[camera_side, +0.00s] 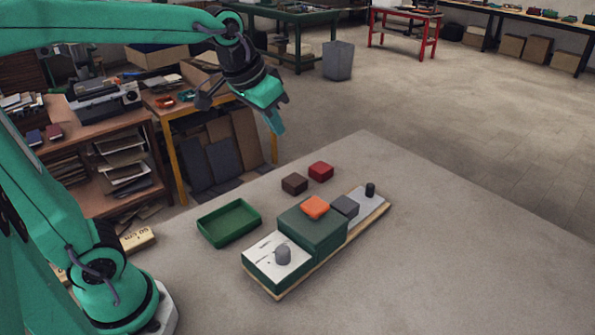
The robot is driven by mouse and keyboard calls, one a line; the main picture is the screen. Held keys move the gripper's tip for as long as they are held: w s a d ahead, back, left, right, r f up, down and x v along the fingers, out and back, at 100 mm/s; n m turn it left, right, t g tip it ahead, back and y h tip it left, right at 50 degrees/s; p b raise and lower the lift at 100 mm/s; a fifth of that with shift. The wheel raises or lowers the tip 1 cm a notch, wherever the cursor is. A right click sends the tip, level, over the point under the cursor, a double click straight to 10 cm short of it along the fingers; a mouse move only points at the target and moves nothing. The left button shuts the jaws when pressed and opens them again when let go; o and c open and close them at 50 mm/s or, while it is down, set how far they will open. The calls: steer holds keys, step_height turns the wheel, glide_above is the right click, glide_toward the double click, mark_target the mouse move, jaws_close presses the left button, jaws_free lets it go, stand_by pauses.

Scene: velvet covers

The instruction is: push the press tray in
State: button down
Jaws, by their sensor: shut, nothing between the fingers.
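The press stands on the table on a long wooden base (297,281), with a taller green housing (315,236) in its middle. At its near left end is a green block with a white top (262,262) and a grey round knob (283,255). At its far right end a light grey plate (366,204) carries a black knob (370,190) and sticks out from the housing. I cannot tell for sure which end part is the tray. My gripper (277,122) is shut and empty, pointing down, high behind and left of the press, touching nothing.
An orange block (316,207) lies on the housing and a dark grey block (345,206) beside it. A brown block (294,184) and a red block (321,171) lie behind the press. An empty green tray (229,223) is at left. The table's right side is clear.

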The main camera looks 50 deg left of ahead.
steer(key=w, duration=0.9)
steer(key=m+g, duration=0.1)
glide_above(374, 195)
steer(key=w, duration=0.1)
step_height(374, 195, down, 15)
steer(key=shift+w+a+f, duration=0.25)
steer(key=shift+w, duration=0.1)
steer(key=shift+f, duration=0.1)
steer(key=x, duration=1)
steer(key=shift+s+d, duration=0.1)
steer(key=shift+d, duration=0.1)
steer(key=shift+s, duration=0.2)
steer(key=shift+s+a, duration=0.15)
steer(key=shift+s, duration=0.75)
steer(key=shift+s+a, duration=0.1)
steer(key=shift+s, duration=0.8)
steer(key=shift+s, duration=0.15)
